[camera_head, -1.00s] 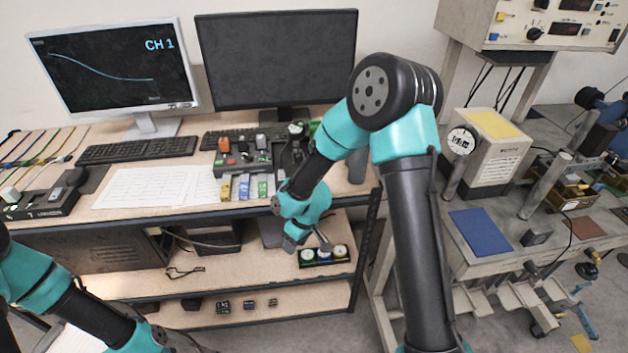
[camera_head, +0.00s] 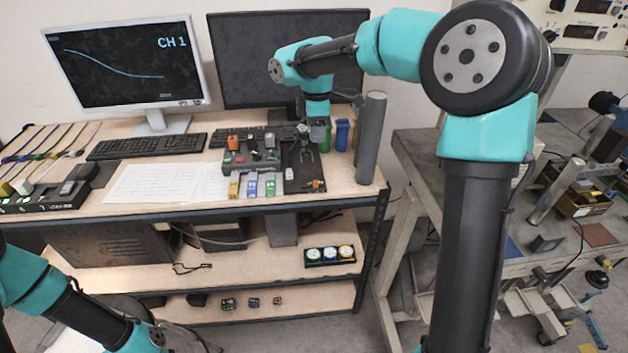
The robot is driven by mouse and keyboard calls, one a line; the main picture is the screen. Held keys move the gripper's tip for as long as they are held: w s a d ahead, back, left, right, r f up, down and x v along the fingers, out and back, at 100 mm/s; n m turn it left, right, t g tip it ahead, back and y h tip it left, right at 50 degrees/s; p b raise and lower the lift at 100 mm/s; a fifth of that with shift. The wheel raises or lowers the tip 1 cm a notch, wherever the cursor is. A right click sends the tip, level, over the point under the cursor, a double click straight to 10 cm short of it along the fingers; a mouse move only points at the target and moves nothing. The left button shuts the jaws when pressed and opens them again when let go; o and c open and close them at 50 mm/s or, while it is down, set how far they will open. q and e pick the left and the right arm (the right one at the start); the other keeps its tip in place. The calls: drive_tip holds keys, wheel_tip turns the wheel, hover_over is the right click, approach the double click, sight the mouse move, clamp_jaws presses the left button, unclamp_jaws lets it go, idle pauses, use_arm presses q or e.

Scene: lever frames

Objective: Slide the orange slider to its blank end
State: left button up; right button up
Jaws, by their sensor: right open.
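A small orange piece (camera_head: 317,185), which looks like the slider, is at the front right of a dark base plate (camera_head: 306,168) on the desk. Its track and end markings are too small to read. Another orange-red block (camera_head: 234,143) stands on the grey control panel (camera_head: 252,162) to the left. My right gripper (camera_head: 307,155) points down over the dark plate, behind the small orange piece and apart from it. It is open, with nothing visible between its fingers. My left arm (camera_head: 60,305) is at the lower left, and its gripper is out of view.
Yellow, blue and green blocks (camera_head: 252,186) line the panel's front. A grey cylinder (camera_head: 371,138) stands to the right, with green and blue containers (camera_head: 341,135) beside it. Papers (camera_head: 160,182) and a keyboard (camera_head: 145,146) lie left.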

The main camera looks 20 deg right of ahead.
sight(315, 182)
drive_tip(key=shift+f, duration=0.15)
wheel_tip(315, 182, down, 17)
drive_tip(key=shift+f, duration=0.1)
idle(0.6)
drive_tip(key=shift+c, duration=0.3)
clamp_jaws()
drive_tip(key=shift+a, duration=0.1)
